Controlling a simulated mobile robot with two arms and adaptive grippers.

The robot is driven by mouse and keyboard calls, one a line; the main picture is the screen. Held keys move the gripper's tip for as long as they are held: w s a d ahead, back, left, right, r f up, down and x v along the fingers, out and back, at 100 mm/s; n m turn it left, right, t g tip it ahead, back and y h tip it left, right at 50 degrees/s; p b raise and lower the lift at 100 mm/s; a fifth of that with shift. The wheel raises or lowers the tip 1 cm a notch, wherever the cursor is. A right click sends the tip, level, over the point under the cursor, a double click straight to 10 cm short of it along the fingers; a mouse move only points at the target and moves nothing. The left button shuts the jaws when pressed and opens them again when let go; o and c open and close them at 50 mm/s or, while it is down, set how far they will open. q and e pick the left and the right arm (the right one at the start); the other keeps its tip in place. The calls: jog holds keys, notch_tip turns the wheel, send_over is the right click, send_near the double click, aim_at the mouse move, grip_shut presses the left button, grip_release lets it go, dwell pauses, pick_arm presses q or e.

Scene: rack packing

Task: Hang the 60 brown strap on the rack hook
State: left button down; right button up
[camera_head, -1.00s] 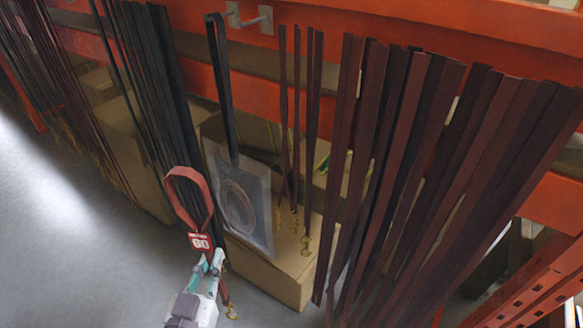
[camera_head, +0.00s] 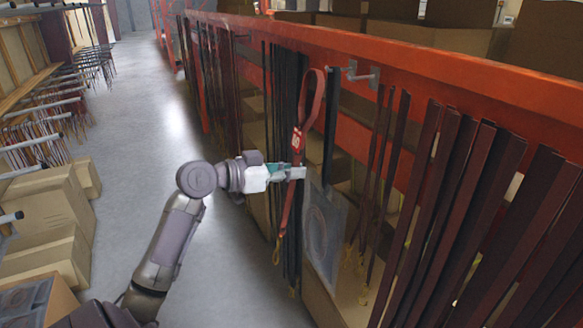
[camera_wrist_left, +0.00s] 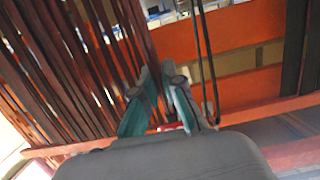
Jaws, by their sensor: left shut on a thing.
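The brown strap (camera_head: 285,208) has a reddish loop at its top and a red tag (camera_head: 298,140) marked 60. My left gripper (camera_head: 294,173) is shut on the strap just below the tag, so the loop stands up above the fingers and the tail with a brass clip hangs below. The bare metal rack hook (camera_head: 364,76) sticks out from the orange beam, to the right of the loop and apart from it. In the left wrist view the teal fingers (camera_wrist_left: 162,92) show, with a small red bit between them. My right gripper is not in view.
Black straps (camera_head: 290,105) hang behind the held strap. A black strap with a clear bag (camera_head: 324,235) hangs beside it. Many brown straps (camera_head: 470,210) fill the right side. The orange beam (camera_head: 440,60) runs along the rack. The grey floor (camera_head: 150,110) is clear at the left.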

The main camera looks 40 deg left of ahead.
pick_arm(q)
jog(key=shift+a+r, duration=0.1)
jog(key=shift+r, duration=0.45)
jog(key=shift+w+d+p, duration=0.3)
jog(key=shift+w+d, duration=0.1)
jog(key=shift+w, duration=0.25)
jog(key=shift+p+x, duration=0.5)
jog(key=shift+x, duration=1)
jog(key=x, duration=0.6)
jog(key=shift+w+f, duration=0.25)
jog(key=shift+f, duration=0.25)
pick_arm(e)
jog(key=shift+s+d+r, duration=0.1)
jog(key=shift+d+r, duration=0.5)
pick_arm(q)
jog(key=shift+d, duration=0.1)
